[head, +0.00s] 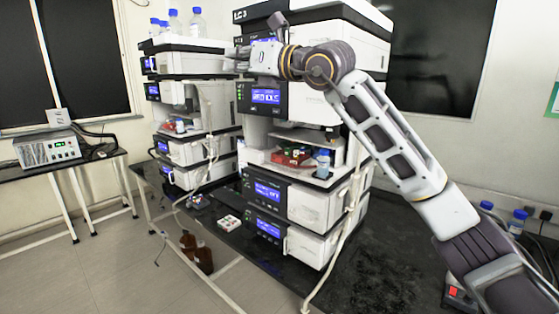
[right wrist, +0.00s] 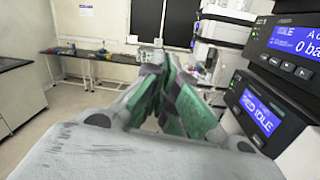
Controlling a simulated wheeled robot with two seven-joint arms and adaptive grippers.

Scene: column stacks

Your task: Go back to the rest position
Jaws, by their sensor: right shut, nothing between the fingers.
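My right arm comes in from the right of the head view and reaches across the upper part of the nearer column stack (head: 310,205). My right gripper (head: 238,60) is in front of that stack's upper left edge and points left. In the right wrist view the same gripper (right wrist: 158,60) has its green-padded fingers together, with nothing between them. The lit front panels of the nearer stack (right wrist: 262,115) are close on the right of the gripper. My left gripper is not in view.
A second column stack (head: 195,150) stands behind to the left. Bottles (head: 196,20) top it. A red tray with vials (head: 290,155) sits in the nearer stack. The black bench (head: 375,265) has clear room at front. A grey device (head: 47,150) is on a left side table.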

